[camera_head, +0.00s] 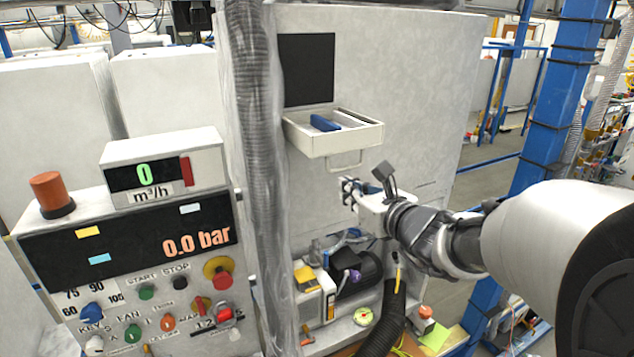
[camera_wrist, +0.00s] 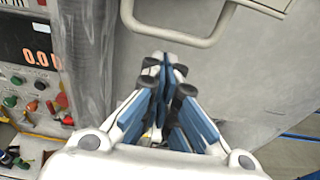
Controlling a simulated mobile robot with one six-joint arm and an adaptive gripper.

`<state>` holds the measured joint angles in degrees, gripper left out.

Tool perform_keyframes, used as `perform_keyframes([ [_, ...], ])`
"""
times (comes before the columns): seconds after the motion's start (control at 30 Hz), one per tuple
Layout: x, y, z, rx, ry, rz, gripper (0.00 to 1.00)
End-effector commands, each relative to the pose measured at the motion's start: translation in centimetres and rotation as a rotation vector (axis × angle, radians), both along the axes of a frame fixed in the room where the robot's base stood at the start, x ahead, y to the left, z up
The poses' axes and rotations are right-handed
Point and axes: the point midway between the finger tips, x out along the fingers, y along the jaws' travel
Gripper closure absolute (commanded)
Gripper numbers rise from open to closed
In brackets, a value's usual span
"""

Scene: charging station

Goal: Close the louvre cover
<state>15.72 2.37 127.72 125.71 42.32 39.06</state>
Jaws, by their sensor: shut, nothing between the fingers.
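A pale, shallow box-like part (camera_head: 335,145), which looks like the louvre cover, juts out level from the cabinet front below a dark square area (camera_head: 307,70). A blue piece (camera_head: 325,123) lies inside it. A U-shaped handle (camera_head: 346,165) hangs below it. The handle also shows at the top of the wrist view (camera_wrist: 185,42), with the cover's edge (camera_wrist: 265,5) at the upper right. My gripper (camera_head: 349,190) is shut and empty, below and slightly right of the handle. In the wrist view its fingertips (camera_wrist: 165,66) meet below the handle, apart from it.
A grey ribbed hose (camera_head: 255,150) runs vertically left of the cover. A control panel (camera_head: 130,245) with buttons stands at the left. A motor and a black hose (camera_head: 385,320) sit below my gripper. A blue post (camera_head: 560,90) stands at the right.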

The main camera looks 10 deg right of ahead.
Motion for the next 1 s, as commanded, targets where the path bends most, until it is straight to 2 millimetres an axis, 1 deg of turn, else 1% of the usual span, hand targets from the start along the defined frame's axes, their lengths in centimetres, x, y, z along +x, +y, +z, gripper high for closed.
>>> perform_keyframes([
  [0.03, -0.1, -0.1, 0.7, 0.0, 0.0, -0.001, 1.0],
  [0.1, -0.2, -0.1, 1.0, 0.001, 0.002, -0.001, 1.0],
  [0.57, -0.2, -0.1, 1.2, 0.0, 0.003, 0.0, 1.0],
  [0.8, -0.5, -0.2, 2.1, -0.008, 0.032, 0.0, 1.0],
  [1.0, -0.7, -0.2, 2.4, -0.014, 0.05, 0.001, 1.0],
])
